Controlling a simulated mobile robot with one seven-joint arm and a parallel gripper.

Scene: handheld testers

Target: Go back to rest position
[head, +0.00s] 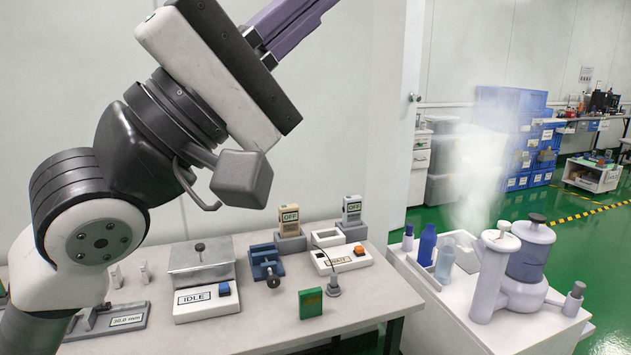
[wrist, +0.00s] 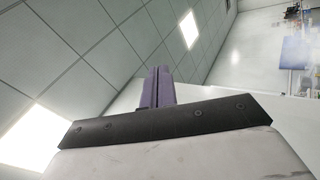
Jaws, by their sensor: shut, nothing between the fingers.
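My gripper (head: 300,18) is raised high above the bench at the top of the head view, and its purple fingertips are cut off by the frame edge. In the wrist view my gripper (wrist: 158,72) points up toward the ceiling, with the two purple fingers together and nothing between them. Far below, a beige handheld tester (head: 289,216) reading OFF and a grey tester (head: 352,209) reading OFF stand upright in dark holders on the bench (head: 370,300). My gripper touches nothing.
The bench also holds a box device marked IDLE (head: 206,298), a blue clamp-like tool (head: 265,262), a green block (head: 310,303), a white-orange unit (head: 340,259) and a gauge reading 30.0 mm (head: 125,320). A white cart (head: 440,320) with bottles and a steaming device stands right. Air around my gripper is clear.

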